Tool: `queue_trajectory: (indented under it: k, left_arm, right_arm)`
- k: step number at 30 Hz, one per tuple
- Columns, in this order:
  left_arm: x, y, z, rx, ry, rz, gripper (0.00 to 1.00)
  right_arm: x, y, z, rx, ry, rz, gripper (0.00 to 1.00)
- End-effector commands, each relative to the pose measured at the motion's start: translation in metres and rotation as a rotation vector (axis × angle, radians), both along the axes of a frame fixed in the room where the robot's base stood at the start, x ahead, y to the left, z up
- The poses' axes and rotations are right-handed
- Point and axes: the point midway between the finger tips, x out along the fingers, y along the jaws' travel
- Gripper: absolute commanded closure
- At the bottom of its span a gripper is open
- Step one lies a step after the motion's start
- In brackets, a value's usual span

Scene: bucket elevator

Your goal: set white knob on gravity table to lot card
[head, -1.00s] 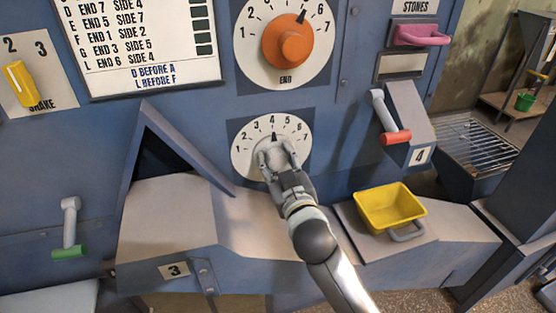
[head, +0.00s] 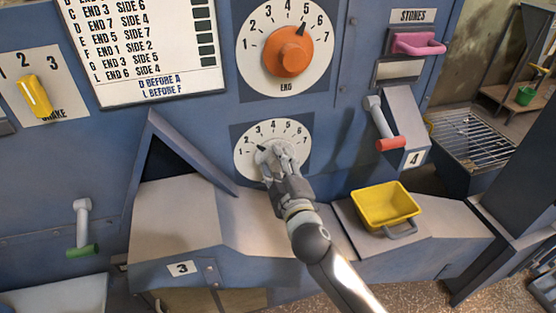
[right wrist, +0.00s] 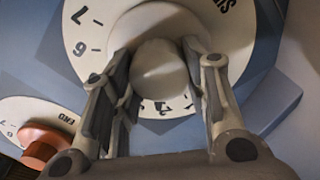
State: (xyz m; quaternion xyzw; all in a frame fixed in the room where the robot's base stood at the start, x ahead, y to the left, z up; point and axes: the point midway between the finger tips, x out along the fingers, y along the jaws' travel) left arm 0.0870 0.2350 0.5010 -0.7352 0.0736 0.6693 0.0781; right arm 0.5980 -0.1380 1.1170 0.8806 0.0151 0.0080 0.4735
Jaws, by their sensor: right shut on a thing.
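The white knob (right wrist: 162,72) sits at the centre of the lower round dial (head: 295,160), numbered 1 to 7. My right gripper (head: 274,157) is shut on this knob; the right wrist view shows a finger on each side of it. In the head view the knob's dark pointer is turned left and slightly up, roughly between 1 and 2. The gripper hides much of the knob. The lot card (head: 150,45) hangs at upper left, listing END and SIDE numbers by letter, with "D BEFORE A" and "L BEFORE F" below; its top is cut off. My left gripper is not in view.
An orange END knob (head: 288,52) sits above, its pointer near 5. A yellow SHAKE lever (head: 36,96) is at left. A yellow bin (head: 385,205) stands lower right, below a red-handled lever (head: 390,143). A green-handled lever (head: 82,250) is lower left.

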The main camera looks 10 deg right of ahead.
Motion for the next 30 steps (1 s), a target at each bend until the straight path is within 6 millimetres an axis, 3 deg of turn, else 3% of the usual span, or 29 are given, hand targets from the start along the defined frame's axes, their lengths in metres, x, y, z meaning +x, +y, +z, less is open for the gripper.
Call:
queue_trajectory:
  k: [9,23,24,28,30]
  left_arm:
    - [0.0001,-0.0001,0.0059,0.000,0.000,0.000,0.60]
    - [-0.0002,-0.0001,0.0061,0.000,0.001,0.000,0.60]
    - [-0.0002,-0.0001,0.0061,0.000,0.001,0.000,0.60]
    - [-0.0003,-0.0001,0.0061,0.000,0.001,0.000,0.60]
    - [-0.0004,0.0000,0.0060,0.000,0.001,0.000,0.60]
  right_arm:
    - [0.0002,0.0006,0.0010,-0.100,-0.005,0.001,0.82]
    - [0.0002,0.0005,0.0008,-0.112,-0.007,0.001,0.82]
    - [0.0002,0.0005,0.0008,-0.112,-0.007,0.001,0.56]
    - [0.0002,0.0003,0.0006,-0.111,-0.007,0.001,0.39]
    - [0.0001,0.0004,0.0004,-0.111,-0.007,0.001,0.37]
